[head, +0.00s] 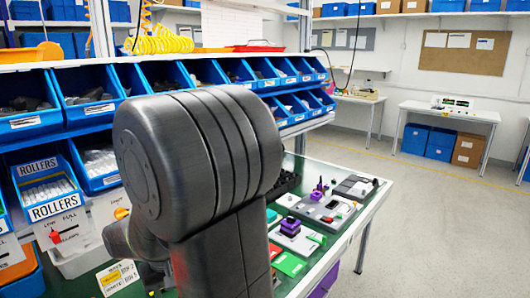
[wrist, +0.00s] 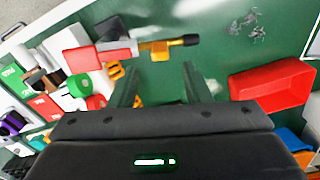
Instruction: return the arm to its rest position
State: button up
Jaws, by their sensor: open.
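My gripper (wrist: 160,78) shows in the wrist view, its two dark fingers apart with nothing between them, over the green work surface (wrist: 222,52). A long tool with a grey body, yellow middle and black tip (wrist: 160,47) lies just beyond the fingertips. In the head view my large dark arm joint fills the middle and hides much of the bench; the gripper is hidden there. A white plate marked LOW and FULL with a red pointer (head: 55,236) hangs below the rollers bin at the left. An orange knob (head: 121,213) sits on a similar plate, close beside my arm.
Blue bins (head: 90,112) line the rack behind my arm. Devices (head: 320,208) and coloured blocks crowd the bench at the right. In the wrist view, a red tray (wrist: 270,88) lies right and loose parts (wrist: 95,90) lie left. The floor (head: 430,215) at the right is clear.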

notch_tip(320, 180, down, 7)
jog(key=shift+r, duration=0.15)
jog(key=shift+w+a, duration=0.1)
jog(key=shift+r, duration=0.2)
